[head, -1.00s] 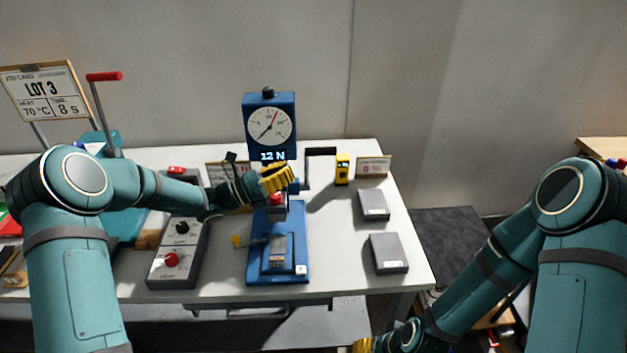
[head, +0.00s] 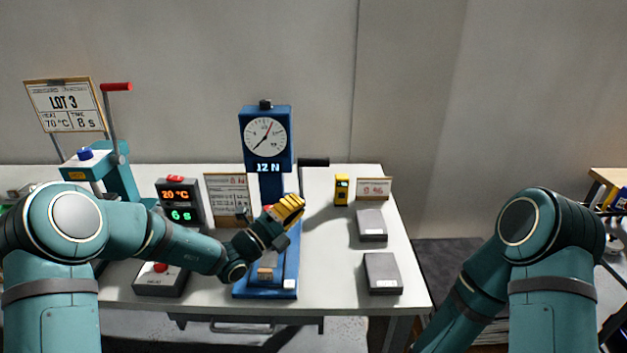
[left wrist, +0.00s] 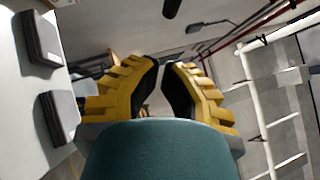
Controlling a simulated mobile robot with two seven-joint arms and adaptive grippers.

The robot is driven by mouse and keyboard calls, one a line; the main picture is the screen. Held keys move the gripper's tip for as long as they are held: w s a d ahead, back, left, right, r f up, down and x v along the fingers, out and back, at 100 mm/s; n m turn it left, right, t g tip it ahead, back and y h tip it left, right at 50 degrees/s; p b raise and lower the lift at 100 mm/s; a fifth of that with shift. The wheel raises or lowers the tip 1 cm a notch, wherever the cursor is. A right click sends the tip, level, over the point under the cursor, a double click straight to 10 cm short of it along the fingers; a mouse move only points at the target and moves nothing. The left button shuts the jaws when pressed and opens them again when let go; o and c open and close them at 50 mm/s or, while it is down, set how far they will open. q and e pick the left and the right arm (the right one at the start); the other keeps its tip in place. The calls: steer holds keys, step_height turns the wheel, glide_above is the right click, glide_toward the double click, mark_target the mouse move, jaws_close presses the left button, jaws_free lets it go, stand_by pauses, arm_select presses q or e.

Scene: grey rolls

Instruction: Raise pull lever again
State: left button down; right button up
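The blue pull tester (head: 266,112) stands on the white table, its dial above a display reading 12 N. Its pull lever shows as a black horizontal handle (head: 313,162) just right of the column, below the dial. My left gripper (head: 297,203) is in front of the tester's lower column, below and left of the handle and apart from it. In the left wrist view its yellow fingers (left wrist: 160,68) have tips nearly together, with nothing between them. It hides part of the tester's base and clamp. My right gripper is out of view.
Two grey blocks (head: 382,272) lie on the table's right, with a yellow device (head: 341,189) and a small card (head: 373,188) behind. A controller (head: 180,200) and teal press (head: 122,180) with a red-handled lever stand left.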

mark_target(315, 164)
arm_select(q)
steer(key=w+d+r+b, duration=0.1)
steer(key=w+d+r, duration=0.2)
steer(key=w, duration=0.4)
steer(key=shift+w+d, duration=0.3)
steer(key=shift+d, duration=0.4)
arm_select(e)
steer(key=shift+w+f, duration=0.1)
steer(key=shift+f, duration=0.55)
arm_select(q)
steer(key=shift+r, duration=0.15)
